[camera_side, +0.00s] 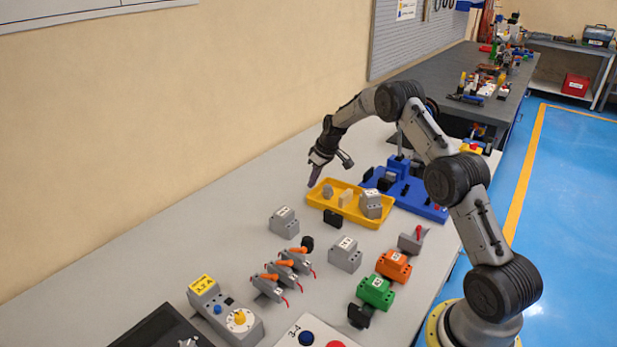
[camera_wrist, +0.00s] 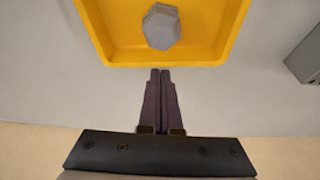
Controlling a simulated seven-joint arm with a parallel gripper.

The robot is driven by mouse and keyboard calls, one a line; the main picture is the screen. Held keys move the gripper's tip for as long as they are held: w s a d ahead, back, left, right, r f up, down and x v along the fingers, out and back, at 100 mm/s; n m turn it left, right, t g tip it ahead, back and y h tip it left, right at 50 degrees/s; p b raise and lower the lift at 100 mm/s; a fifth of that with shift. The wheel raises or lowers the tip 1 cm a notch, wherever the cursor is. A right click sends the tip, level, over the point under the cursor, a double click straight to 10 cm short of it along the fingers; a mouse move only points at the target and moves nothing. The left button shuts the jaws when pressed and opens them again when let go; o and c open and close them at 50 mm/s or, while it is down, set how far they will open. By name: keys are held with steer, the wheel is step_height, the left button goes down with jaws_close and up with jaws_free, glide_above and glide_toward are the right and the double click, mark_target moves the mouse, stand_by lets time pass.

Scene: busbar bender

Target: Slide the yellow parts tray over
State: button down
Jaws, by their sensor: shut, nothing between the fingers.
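The yellow parts tray (camera_side: 377,220) lies on the grey bench in the side view, in front of the blue fixture. It holds a few grey and tan blocks, one of them a grey faceted piece (camera_wrist: 161,27) that shows in the wrist view. My gripper (camera_side: 312,184) points down at the tray's far left end, outside the tray. In the wrist view my gripper (camera_wrist: 161,72) has its two dark fingers together and empty. The fingertips are just outside the wall of the yellow tray (camera_wrist: 165,64); I cannot tell whether they touch it.
A blue fixture (camera_side: 420,196) stands right behind the tray. A small black block (camera_side: 333,218) sits by the tray's front side. Grey blocks (camera_side: 284,222) (camera_side: 345,254) and orange-handled clamps (camera_side: 283,268) are nearer the camera. The bench left of the tray is clear up to the wall.

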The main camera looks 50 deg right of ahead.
mark_target(331, 188)
steer(key=shift+s, duration=0.4)
steer(key=shift+s+a, duration=0.15)
steer(key=shift+s, duration=3.1)
steer(key=shift+w, duration=0.1)
